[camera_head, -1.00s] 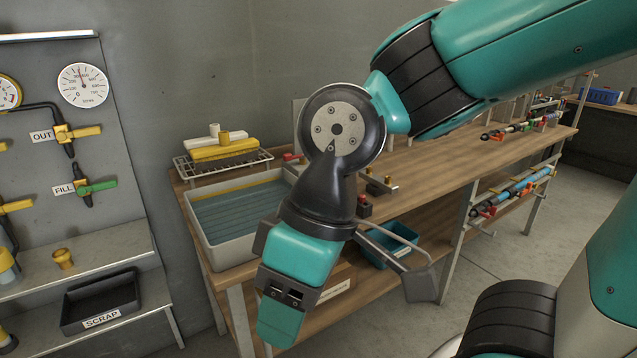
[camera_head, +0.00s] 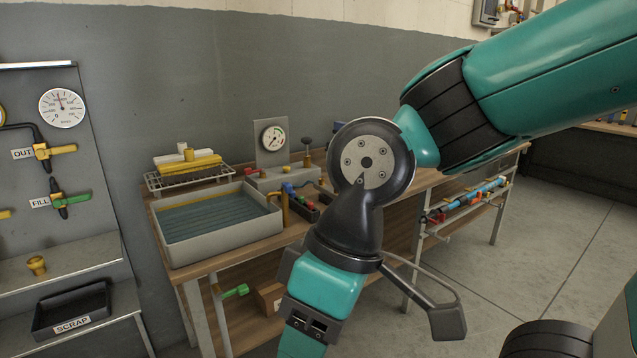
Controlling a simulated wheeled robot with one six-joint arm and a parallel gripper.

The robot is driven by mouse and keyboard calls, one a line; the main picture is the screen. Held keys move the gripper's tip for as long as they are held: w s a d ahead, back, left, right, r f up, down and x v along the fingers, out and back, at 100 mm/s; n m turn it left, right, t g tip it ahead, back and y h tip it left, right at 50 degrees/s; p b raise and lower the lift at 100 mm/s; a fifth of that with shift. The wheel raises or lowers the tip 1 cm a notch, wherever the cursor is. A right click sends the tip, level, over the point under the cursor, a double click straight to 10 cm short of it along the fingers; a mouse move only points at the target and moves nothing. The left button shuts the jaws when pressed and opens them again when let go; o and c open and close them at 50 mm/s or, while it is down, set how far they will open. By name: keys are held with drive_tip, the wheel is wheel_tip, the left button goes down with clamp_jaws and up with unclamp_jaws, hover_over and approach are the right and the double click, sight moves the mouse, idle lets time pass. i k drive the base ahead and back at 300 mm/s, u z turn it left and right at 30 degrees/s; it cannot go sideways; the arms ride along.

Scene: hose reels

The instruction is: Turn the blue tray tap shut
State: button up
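A grey tray with a blue ribbed, water-like inside (camera_head: 262,230) stands on the left end of the wooden bench. A green-handled tap (camera_head: 236,291) shows below the tray, by the bench leg. A brass pipe or fitting (camera_head: 285,206) stands at the tray's right side.
A rack with yellow and white blocks (camera_head: 188,160) stands behind the tray. A gauge unit (camera_head: 273,150) and small red and blue parts are to its right. The left wall panel has OUT and FILL taps (camera_head: 72,199), with a SCRAP bin (camera_head: 70,310) below.

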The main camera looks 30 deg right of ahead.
sight(288, 188)
drive_tip(key=z, duration=0.4)
drive_tip(key=i, duration=0.5)
drive_tip(key=u, duration=0.05)
drive_tip(key=k, duration=0.5)
drive_tip(key=u, duration=1.8)
drive_tip(key=i, duration=1.15)
drive_tip(key=z, duration=2)
